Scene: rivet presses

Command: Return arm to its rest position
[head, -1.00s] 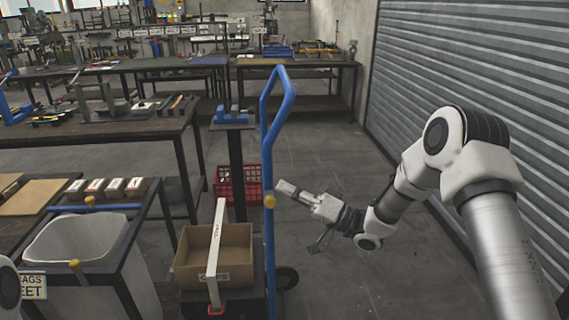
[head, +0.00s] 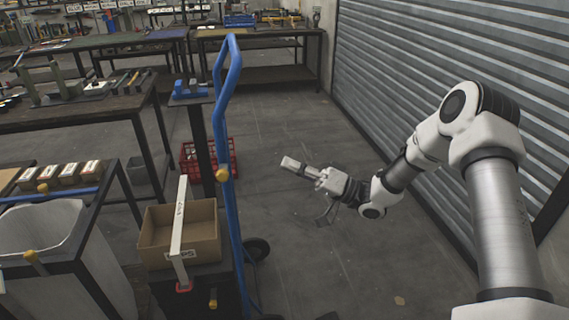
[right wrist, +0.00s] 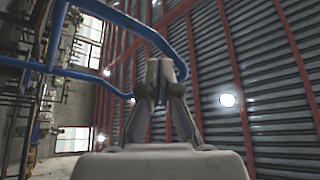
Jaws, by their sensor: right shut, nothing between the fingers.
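My right arm comes in from the right in the head view, bent at the elbow. Its right gripper (head: 292,165) is shut and empty, held in the air over the open grey floor. It points left toward the blue cart handle, with a clear gap between them. In the right wrist view, the shut fingers (right wrist: 160,72) point up, with nothing between them. My left gripper is not in view.
The blue cart handle (head: 228,150) stands left of the gripper. A cardboard box (head: 207,243) sits on the cart, and a red crate (head: 222,158) stands behind. The ribbed shutter wall (head: 430,60) bounds the right side. The floor between is clear.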

